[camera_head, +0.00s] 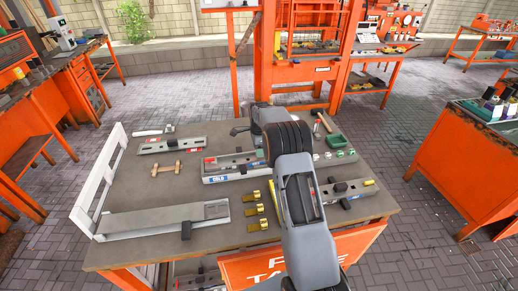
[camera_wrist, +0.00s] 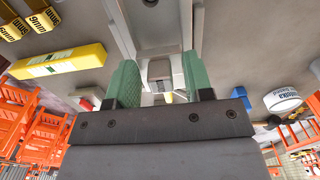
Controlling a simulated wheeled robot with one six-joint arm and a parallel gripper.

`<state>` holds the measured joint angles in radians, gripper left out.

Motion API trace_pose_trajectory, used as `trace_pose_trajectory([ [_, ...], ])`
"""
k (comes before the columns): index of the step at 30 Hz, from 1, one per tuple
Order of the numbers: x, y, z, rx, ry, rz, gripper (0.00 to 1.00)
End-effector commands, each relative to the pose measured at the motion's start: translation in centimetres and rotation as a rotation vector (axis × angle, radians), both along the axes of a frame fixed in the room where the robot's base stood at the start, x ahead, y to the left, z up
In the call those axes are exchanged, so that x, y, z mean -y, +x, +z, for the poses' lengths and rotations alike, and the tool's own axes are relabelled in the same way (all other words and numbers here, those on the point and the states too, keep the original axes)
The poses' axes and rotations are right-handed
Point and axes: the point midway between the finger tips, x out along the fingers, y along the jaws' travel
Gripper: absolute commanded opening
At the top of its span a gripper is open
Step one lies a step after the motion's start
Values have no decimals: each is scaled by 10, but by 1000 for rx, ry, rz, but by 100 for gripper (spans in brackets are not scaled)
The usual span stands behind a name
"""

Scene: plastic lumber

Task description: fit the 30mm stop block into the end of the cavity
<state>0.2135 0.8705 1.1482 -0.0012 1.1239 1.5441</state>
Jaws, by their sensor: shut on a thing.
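My gripper (camera_wrist: 159,80) has green fingertips and is shut on a small grey block, the stop block (camera_wrist: 159,70) by its place, though no size mark is readable. Beyond the fingers in the wrist view, two pale parallel walls of a long mould (camera_wrist: 116,28) run away on either side of a channel. In the head view a grey mould with a blue label (camera_head: 222,178) lies mid-table, its right part behind my arm. My arm hides the fingers and the block there. I cannot tell whether the block touches the cavity.
A long grey mould (camera_head: 150,219) lies at the table's front left. Brass pieces (camera_head: 262,209) lie right of it. A wooden piece (camera_head: 166,169) lies at left. A yellow bar (camera_wrist: 60,62) shows in the wrist view.

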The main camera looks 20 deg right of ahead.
Motion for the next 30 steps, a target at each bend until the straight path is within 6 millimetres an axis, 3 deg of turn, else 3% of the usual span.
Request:
trace_pose_trajectory([
  [30, 0, 0, -12, 0, 0, 0, 22],
])
